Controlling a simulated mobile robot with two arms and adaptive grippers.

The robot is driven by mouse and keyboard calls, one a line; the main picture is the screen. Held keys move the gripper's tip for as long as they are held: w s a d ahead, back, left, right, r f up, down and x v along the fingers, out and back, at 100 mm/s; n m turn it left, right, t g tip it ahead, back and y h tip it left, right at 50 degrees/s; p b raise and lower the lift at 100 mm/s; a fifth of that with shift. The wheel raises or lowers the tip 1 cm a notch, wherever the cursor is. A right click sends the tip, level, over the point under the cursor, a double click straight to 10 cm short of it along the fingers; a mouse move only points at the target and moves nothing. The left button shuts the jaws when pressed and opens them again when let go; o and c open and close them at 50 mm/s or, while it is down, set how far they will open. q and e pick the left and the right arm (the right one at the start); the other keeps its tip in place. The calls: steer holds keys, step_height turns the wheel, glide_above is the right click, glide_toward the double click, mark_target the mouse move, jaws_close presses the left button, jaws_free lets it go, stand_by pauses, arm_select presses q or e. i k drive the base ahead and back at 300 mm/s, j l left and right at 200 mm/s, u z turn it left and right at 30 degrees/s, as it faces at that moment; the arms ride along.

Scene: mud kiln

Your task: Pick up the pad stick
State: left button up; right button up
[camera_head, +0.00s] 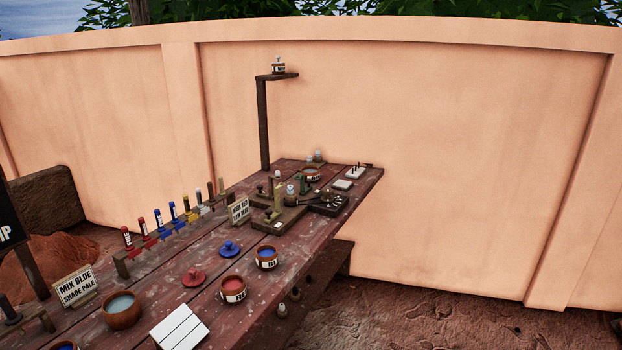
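No gripper of mine shows in the head view. I cannot tell for sure which item is the pad stick. A row of upright sticks with red, blue, yellow, white and brown parts (172,212) stands in a rack along the far left edge of the wooden table (210,265). A dark-topped item (9,311) stands at a small wooden rest at the lower left edge, partly cut off. A white square pad (357,171) with small dark pieces on it lies near the table's far right corner.
Open pots of red (233,290), blue (266,258) and grey-blue (122,311) stand on the near half, with red (194,279) and blue (230,249) lids. White tiles (180,328) lie in front. A cluttered wooden board (278,224) and a post (263,125) stand farther back. A wall closes the scene.

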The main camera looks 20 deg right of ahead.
mark_target(222, 193)
steer(key=u, duration=0.35)
steer(key=i+l+u, duration=0.1)
steer(key=l+u, duration=1.3)
steer(key=k+l+u, duration=0.1)
steer(key=l, duration=0.3)
steer(key=k+l+u, duration=0.1)
steer(key=l, duration=0.3)
steer(key=k+l+u, duration=0.1)
steer(key=l, duration=0.3)
steer(key=k+l+u, duration=0.1)
steer(key=k+l, duration=0.15)
steer(key=l, duration=0.15)
steer(key=k+l+u, duration=0.1)
steer(key=l, duration=0.25)
steer(key=k+l+u, duration=0.1)
steer(key=k+l, duration=0.2)
